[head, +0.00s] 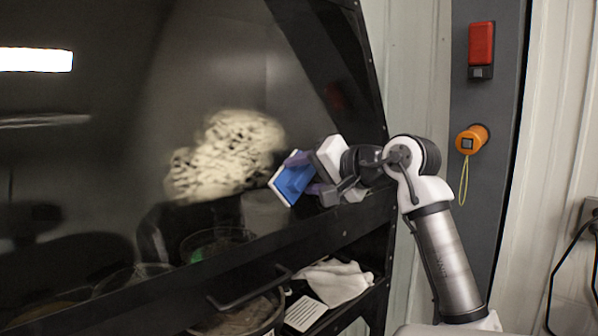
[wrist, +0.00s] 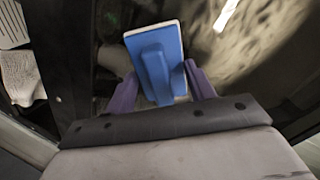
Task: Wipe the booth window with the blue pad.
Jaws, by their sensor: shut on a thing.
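The booth window (head: 110,120) is a large dark tilted pane on the left of the head view. A cream, mottled smear (head: 225,150) lies on its lower middle; it also shows at the upper right of the wrist view (wrist: 255,45). My gripper (head: 306,173) is shut on the blue pad (head: 291,184), right of the smear near the window's lower right. In the wrist view the pad's blue handle (wrist: 155,75) sits between the purple fingers, and the pad has a white edge. I cannot tell whether the pad touches the glass.
The black frame (head: 340,60) edges the window on the right. Below it, a shelf holds a white cloth (head: 335,280), a white slatted item (head: 304,313) and bowls. A red box (head: 481,43) and an orange knob (head: 471,140) with a yellow loop are on the grey post.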

